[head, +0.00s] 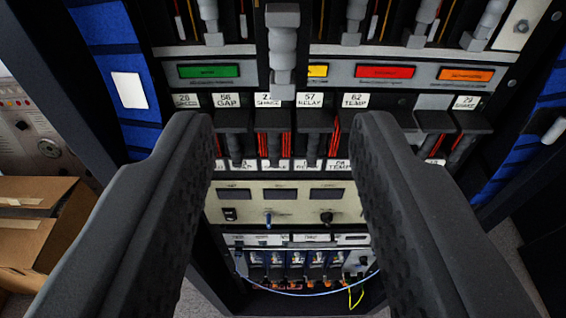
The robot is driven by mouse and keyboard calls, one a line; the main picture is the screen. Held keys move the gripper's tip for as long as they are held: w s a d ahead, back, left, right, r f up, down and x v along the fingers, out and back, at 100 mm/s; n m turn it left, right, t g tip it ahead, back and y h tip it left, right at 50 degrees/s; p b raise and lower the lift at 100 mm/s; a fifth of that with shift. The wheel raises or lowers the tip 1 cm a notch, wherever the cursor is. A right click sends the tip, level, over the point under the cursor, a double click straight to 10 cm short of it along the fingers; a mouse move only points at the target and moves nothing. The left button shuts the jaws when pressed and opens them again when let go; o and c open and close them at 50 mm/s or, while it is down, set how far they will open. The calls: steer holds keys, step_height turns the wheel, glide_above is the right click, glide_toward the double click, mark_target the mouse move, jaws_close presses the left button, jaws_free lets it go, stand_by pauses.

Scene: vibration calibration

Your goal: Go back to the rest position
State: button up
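My gripper (285,122) is open, its two dark, textured fingers reaching up from the bottom of the head view with a wide gap between them. Nothing is held between the fingers. Beyond the gap stands a rack panel (290,203) with labelled dark levers, one of them a dark lever (272,120) under the grey-handled lever (283,50) at the centre. I cannot tell whether the fingertips touch any lever. The fingers hide parts of the panel on both sides.
Green (208,71), red (385,72) and orange (465,75) indicators line the panel. Below are a cream panel with knobs (326,217) and a blue cable (305,294). A cardboard box (40,222) stands at left. Blue-panelled uprights (108,50) flank the rack.

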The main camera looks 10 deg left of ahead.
steer(key=shift+s+d+r, duration=0.1)
steer(key=shift+s, duration=0.45)
steer(key=shift+r, duration=0.1)
steer(key=s+d+r+b, duration=0.2)
steer(key=s+d+r, duration=0.25)
steer(key=r, duration=0.25)
steer(key=s+d+r+b, duration=0.35)
steer(key=s+r, duration=0.25)
steer(key=r, duration=0.2)
steer(key=s+d+r+m+h+b, duration=0.1)
steer(key=s+d+r, duration=0.3)
steer(key=s, duration=0.5)
steer(key=s+d+r+m+h+b, duration=0.1)
steer(key=s+d+r, duration=0.3)
steer(key=s, duration=0.5)
steer(key=shift+s+r+h+b, duration=0.15)
steer(key=shift+s+h+b, duration=0.1)
steer(key=shift+h+b, duration=0.25)
